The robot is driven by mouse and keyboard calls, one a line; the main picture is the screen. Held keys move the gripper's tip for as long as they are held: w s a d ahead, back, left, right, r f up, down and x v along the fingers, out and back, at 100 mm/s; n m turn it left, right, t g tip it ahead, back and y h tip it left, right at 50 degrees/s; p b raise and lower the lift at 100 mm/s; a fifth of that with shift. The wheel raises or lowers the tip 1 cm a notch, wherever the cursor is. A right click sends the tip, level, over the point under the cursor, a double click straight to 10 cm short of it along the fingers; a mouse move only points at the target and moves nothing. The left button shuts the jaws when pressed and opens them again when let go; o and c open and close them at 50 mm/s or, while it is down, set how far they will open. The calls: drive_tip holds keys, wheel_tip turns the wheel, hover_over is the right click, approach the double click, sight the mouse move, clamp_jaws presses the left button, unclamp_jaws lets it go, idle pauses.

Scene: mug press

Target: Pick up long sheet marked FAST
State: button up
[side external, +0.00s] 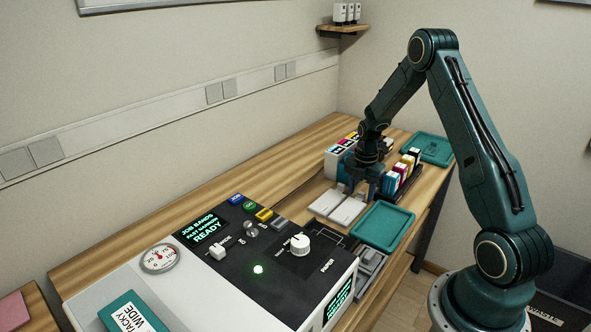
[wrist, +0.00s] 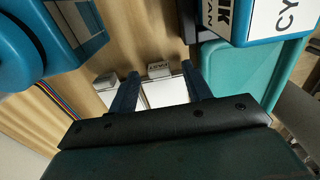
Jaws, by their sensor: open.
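Two flat pale pads lie side by side on the wooden bench in the side view: a left pad (side external: 326,202) and a right pad (side external: 347,212). In the wrist view, a white sheet (wrist: 167,93) shows between my fingers, with a small tag block (wrist: 159,70) at its far end. The tag has tiny dark letters, too small to read surely. A second block (wrist: 105,80) stands left of it, outside the left finger. My gripper (wrist: 161,82) is open and empty above the sheet, fingers on either side. In the side view my gripper (side external: 358,188) hangs at the pads' far end.
Coloured ink cartridges (side external: 405,170) stand close right of my gripper; one marked CYAN (wrist: 275,20) looms in the wrist view. A teal tray (side external: 384,226) lies right of the pads, another (side external: 428,148) behind. The press (side external: 225,262), displaying READY, fills the front.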

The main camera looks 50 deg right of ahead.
drive_tip(key=shift+c, duration=0.2)
drive_tip(key=c, duration=1)
drive_tip(key=shift+r, duration=0.1)
wheel_tip(320, 180, up, 20)
drive_tip(key=shift+f, duration=0.1)
idle(0.5)
